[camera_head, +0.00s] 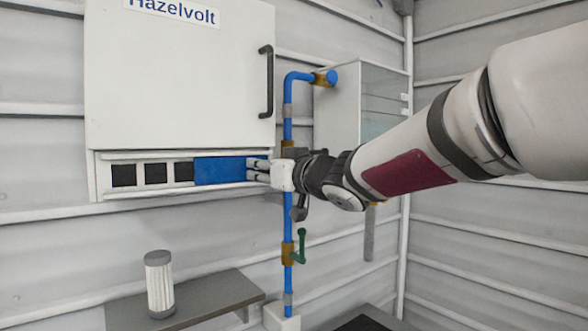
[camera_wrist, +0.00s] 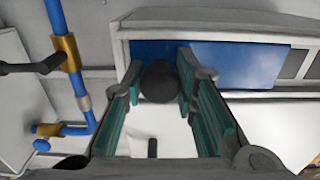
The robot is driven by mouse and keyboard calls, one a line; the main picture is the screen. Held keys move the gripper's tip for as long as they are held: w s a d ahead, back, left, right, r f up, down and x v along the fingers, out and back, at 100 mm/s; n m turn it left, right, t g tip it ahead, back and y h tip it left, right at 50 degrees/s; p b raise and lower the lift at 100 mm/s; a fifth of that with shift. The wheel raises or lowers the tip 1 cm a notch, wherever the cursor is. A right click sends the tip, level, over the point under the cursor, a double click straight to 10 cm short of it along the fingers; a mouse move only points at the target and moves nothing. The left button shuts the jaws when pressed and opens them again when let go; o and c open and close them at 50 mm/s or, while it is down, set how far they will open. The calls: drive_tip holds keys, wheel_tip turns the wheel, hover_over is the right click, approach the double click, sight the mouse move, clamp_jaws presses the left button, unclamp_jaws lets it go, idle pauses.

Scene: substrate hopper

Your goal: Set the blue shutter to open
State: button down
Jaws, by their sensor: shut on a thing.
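The blue shutter (camera_head: 219,171) is a flat blue panel in a white sliding track (camera_head: 140,156) along the bottom of the white cabinet. It sits at the right part of the track, and several dark square openings (camera_head: 124,175) show uncovered to its left. My gripper (camera_head: 255,169) is at the shutter's right end. In the wrist view the blue shutter (camera_wrist: 235,62) lies behind the fingers, and a dark round knob (camera_wrist: 159,82) sits between them. My gripper (camera_wrist: 160,88) is shut on this knob. The knob is hidden by the fingers in the head view.
The white cabinet (camera_head: 180,75) has a dark handle (camera_head: 266,80). A blue pipe (camera_head: 288,219) with brass fittings and a green lever (camera_head: 301,245) runs close by my gripper. A grey shelf (camera_head: 215,295) holds a pale filter cartridge (camera_head: 159,285) below.

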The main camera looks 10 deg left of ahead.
drive_tip(key=shift+w+d, duration=0.15)
drive_tip(key=shift+d, duration=0.05)
drive_tip(key=c, duration=1.2)
unclamp_jaws()
drive_tip(key=shift+w, duration=0.1)
drive_tip(key=shift+c, duration=0.2)
drive_tip(key=v, duration=1.2)
